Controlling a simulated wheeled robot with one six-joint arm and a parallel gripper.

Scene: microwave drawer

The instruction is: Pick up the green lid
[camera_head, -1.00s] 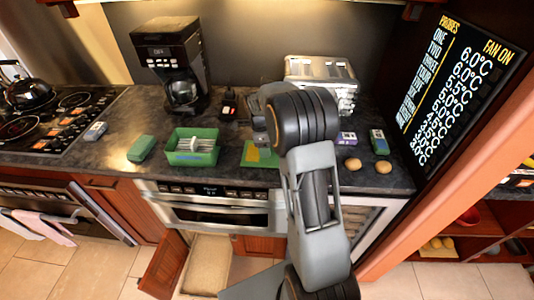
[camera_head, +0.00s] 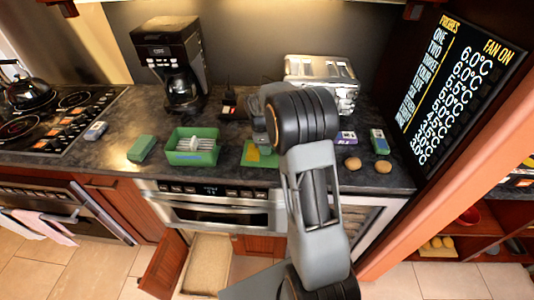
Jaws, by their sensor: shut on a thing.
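A flat green piece with a yellow patch, which looks like the green lid (camera_head: 262,160), is at the counter's front edge, just left of my arm. My gripper (camera_head: 262,124) is there above it, mostly hidden behind my own dark wrist joint. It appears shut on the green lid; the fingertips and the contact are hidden. I cannot tell whether the lid is lifted off the counter.
An open green box (camera_head: 183,158) with pale things inside stands left of the lid. Another green block (camera_head: 141,148) lies farther left. A coffee maker (camera_head: 172,60) and a toaster (camera_head: 322,75) stand behind. Two round brown things (camera_head: 352,164) lie at the right.

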